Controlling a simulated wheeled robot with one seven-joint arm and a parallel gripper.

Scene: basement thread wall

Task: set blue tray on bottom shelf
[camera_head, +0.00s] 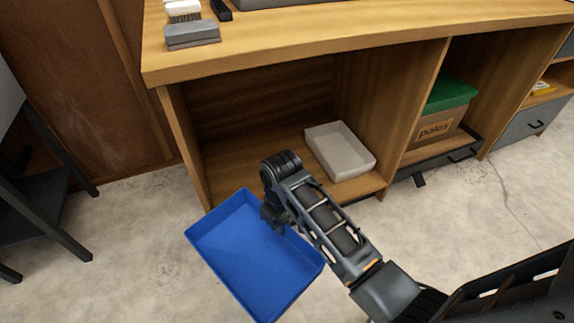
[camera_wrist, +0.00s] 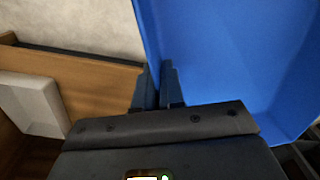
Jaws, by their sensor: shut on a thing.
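The blue tray (camera_head: 250,255) is an empty, open rectangular tray held in front of the wooden unit, above the concrete floor. My gripper (camera_head: 272,213) is shut on the tray's right side wall; the arm hides part of that wall and the fingertips in the head view. In the wrist view the gripper's fingers (camera_wrist: 158,88) pinch the wall of the blue tray (camera_wrist: 235,50). The bottom shelf (camera_head: 255,160) of the wooden unit lies behind the tray, with bare room on its left.
A light grey tray (camera_head: 340,150) sits on the shelf's right part. A box with a green lid (camera_head: 440,118) stands in the compartment to the right. The wooden top (camera_head: 300,42) overhangs the shelf. A dark stand (camera_head: 45,205) is at the left.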

